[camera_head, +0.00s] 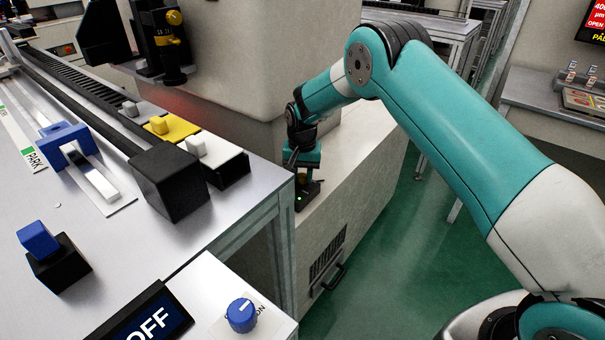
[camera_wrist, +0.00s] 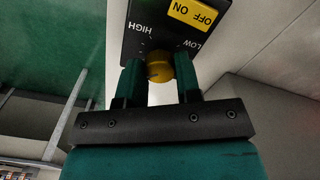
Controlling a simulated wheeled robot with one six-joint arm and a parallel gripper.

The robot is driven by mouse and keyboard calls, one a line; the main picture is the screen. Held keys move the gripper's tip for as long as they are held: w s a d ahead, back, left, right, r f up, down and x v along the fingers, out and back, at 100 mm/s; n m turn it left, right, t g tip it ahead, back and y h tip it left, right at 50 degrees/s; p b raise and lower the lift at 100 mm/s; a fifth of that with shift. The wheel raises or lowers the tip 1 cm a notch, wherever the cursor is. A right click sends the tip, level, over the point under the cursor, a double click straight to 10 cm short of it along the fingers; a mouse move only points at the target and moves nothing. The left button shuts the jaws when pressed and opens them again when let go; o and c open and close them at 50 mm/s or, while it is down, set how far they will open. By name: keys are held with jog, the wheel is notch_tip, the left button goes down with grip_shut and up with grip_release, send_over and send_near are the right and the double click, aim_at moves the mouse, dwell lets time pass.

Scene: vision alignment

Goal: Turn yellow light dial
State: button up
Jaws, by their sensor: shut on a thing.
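The yellow light dial (camera_wrist: 159,70) shows in the wrist view as a round yellow knob on a black panel marked LOW and HIGH. My gripper (camera_wrist: 160,82) has its two teal fingers on either side of the dial and is shut on it. In the head view my gripper (camera_head: 308,183) points down at a small black box (camera_head: 303,198) on the pale machine base. The dial itself is hidden there.
A yellow OFF/ON switch (camera_wrist: 193,12) is on the same panel, just beyond the dial. The pale machine housing (camera_head: 230,60) rises close to my gripper. A metal bench (camera_head: 110,240) with a blue knob (camera_head: 241,314) stands at the left. Green floor is clear at the right.

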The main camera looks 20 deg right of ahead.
aim_at(302, 176)
jog(key=shift+r, duration=0.1)
dwell(0.3)
jog(key=o, duration=0.9)
notch_tip(302, 176, up, 17)
jog(key=shift+r, duration=0.15)
jog(key=s+a+r+n+y+p, duration=0.25)
jog(key=s+r+n, duration=0.35)
jog(key=s+r, duration=0.8)
jog(key=s+n+p, duration=0.1)
jog(key=s+n, duration=0.1)
jog(key=s, duration=0.6)
jog(key=s+a+n+y+p, duration=0.1)
jog(key=s+n, duration=0.1)
jog(key=s, duration=0.7)
jog(key=s+n+p, duration=0.1)
jog(key=s+n, duration=0.1)
jog(key=s, duration=0.6)
jog(key=shift+s+a+r+y, duration=0.3)
jog(key=shift+a+r+y, duration=0.05)
jog(key=shift+a, duration=0.05)
